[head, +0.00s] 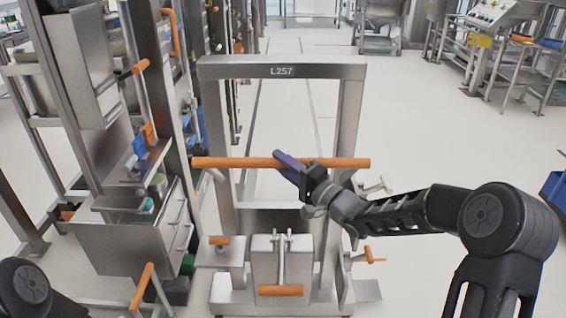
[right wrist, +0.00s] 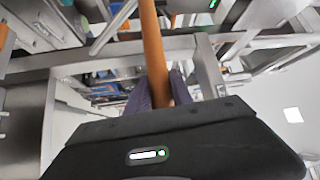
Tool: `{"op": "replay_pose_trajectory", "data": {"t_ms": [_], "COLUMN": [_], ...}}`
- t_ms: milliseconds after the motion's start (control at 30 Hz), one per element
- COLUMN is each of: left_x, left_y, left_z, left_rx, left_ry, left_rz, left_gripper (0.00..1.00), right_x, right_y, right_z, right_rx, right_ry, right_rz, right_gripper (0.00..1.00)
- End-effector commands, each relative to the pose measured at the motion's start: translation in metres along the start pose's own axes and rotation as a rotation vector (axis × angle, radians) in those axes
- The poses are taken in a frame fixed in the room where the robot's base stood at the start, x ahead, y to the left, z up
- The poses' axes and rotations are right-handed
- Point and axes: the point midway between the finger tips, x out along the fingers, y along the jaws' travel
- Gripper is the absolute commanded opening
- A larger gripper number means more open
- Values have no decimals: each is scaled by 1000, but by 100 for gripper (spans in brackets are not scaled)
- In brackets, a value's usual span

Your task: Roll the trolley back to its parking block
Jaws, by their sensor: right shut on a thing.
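The trolley (head: 282,70) is a steel frame marked L257, upright in the middle of the head view. An orange handle bar (head: 235,163) runs across it at mid height. My right gripper (head: 287,163) is shut on this bar near its middle. In the right wrist view the orange bar (right wrist: 153,50) passes between the purple fingers (right wrist: 155,92). The trolley's lower part has a steel box with a smaller orange handle (head: 281,290). I cannot pick out the parking block. The left gripper is not in view; only part of my left arm shows at the lower left.
A steel rack with drawers (head: 140,225) and orange handles stands close on the left of the trolley. Another machine (head: 490,30) stands at the far right. A blue bin (head: 555,195) is at the right edge. The pale floor (head: 430,130) to the right is clear.

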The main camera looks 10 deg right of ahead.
Motion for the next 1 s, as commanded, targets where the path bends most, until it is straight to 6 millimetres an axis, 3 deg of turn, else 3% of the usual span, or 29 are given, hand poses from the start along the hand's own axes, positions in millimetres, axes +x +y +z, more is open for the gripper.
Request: {"op": "replay_pose_trajectory", "data": {"t_ms": [500,533,767,1000], "left_x": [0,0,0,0], "left_y": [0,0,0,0], "left_z": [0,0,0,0], "left_rx": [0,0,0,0], "left_ry": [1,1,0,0], "left_rz": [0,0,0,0], "left_gripper": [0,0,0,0], "right_x": [2,2,1,1], "right_y": [-3,-3,-2,-2], "right_z": [-2,-2,-2,-2], "right_rx": [-2,-3,-2,-2], "right_ry": [5,5,5,5], "right_rz": [-5,-5,-4,-4], "right_gripper": [0,30,48,49]}}
